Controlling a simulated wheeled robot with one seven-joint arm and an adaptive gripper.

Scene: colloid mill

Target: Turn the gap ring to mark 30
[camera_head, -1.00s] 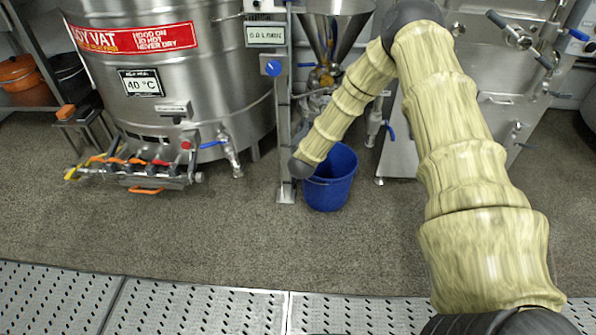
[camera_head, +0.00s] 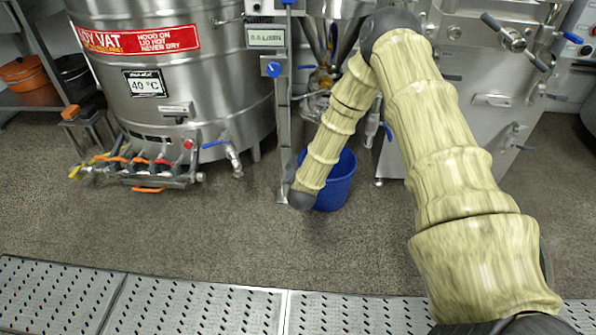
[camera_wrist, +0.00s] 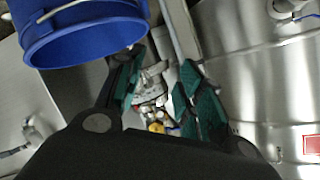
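The colloid mill stands under a steel funnel (camera_head: 325,35) at the back middle, with a brass-coloured part (camera_head: 321,79) below the cone. In the wrist view, small metal mill parts (camera_wrist: 150,88) and a yellow piece (camera_wrist: 156,127) show between and beyond my fingers. I cannot pick out the gap ring or read its marks. My gripper (camera_wrist: 162,78) is open, its green-padded fingers apart with nothing held between them. It appears short of the mill parts, beside the blue bucket in the picture.
A blue bucket (camera_head: 338,183) stands on the floor below the mill; it also shows in the wrist view (camera_wrist: 85,35). A steel post (camera_head: 282,130) and a large vat (camera_head: 225,85) stand left. A steel cabinet (camera_head: 470,110) stands right. The front floor is clear.

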